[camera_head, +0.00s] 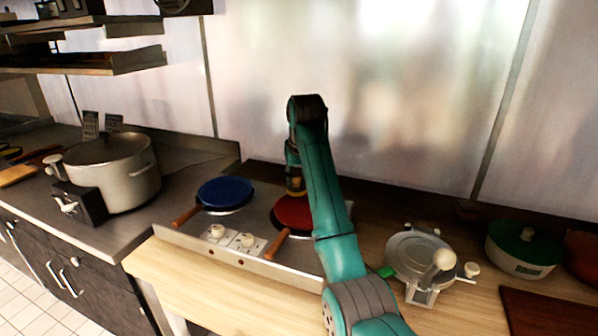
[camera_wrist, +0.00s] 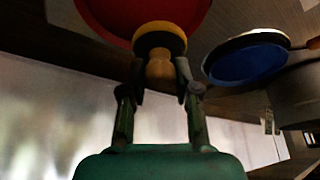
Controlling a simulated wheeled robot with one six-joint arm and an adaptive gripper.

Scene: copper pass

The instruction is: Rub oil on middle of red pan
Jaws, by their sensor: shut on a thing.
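The red pan (camera_head: 291,212) sits on the right burner of the cooktop, its wooden handle pointing toward the front left. My arm hides its right part. It also shows at the top of the wrist view (camera_wrist: 125,12). My gripper (camera_wrist: 160,76) is shut on the knob-like wooden handle of an oil applicator (camera_wrist: 160,40), which has a wide yellow and dark round head. The applicator also shows in the head view (camera_head: 295,186), upright at the far side of the red pan. Its head overlaps the pan's edge in the wrist view. I cannot tell whether it touches the pan.
A blue pan (camera_head: 226,191) sits on the left burner, near the red one. A large steel pot (camera_head: 130,172) stands on the left counter. A metal press (camera_head: 418,258) and a green-lidded pot (camera_head: 523,246) stand to the right. The wall is close behind.

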